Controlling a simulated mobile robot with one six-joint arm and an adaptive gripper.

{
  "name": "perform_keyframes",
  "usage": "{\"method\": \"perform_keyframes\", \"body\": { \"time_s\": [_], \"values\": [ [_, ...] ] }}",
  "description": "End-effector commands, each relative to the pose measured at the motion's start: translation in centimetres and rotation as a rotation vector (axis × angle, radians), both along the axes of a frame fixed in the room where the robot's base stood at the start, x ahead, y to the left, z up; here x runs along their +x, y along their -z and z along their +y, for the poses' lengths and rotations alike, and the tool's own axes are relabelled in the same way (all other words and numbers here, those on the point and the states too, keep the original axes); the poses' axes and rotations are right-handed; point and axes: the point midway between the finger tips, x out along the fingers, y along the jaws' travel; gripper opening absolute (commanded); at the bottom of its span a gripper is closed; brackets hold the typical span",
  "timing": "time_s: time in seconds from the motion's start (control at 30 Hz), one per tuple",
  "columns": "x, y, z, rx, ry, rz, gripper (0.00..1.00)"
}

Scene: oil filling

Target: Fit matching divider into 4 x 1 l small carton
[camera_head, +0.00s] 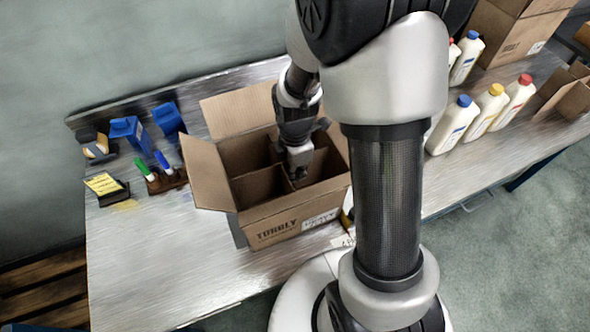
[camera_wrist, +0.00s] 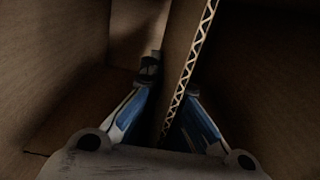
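The open small carton (camera_head: 275,222), brown with "TORRLY" printed on its front, stands on the metal table with its flaps folded outward. My gripper (camera_head: 298,172) points down inside it. In the wrist view, a cardboard divider (camera_wrist: 180,65) with a corrugated edge runs between the two blue-sided fingers (camera_wrist: 168,100). The fingers are close together, one on each side of the panel, and look shut on it. Carton walls (camera_wrist: 60,60) rise around them. The divider's lower edge is hidden, so I cannot tell whether it touches the carton floor.
White bottles with blue, yellow and red caps (camera_head: 483,112) stand on the right, near a large carton (camera_head: 512,35) and another open box (camera_head: 568,95). Blue containers (camera_head: 130,133), markers (camera_head: 152,170) and a yellow label pad (camera_head: 103,184) lie on the left. The front-left table (camera_head: 150,255) is clear.

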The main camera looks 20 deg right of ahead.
Motion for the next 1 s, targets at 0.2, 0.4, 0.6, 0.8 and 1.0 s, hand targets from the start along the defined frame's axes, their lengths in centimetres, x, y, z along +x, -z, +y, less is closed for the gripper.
{"method": "perform_keyframes", "body": {
  "time_s": [0.2,0.4,0.6,0.8,1.0],
  "values": [
    [-0.1,2.6,0.0,0.0,0.0,0.002,0.0],
    [0.0,4.6,0.0,0.0,0.0,0.001,0.0],
    [-0.2,6.4,0.0,0.001,0.002,0.006,0.0],
    [-0.2,7.3,-0.1,0.001,0.003,0.006,0.0],
    [-0.2,7.4,-0.1,0.0,0.004,0.005,0.0]
  ]
}}
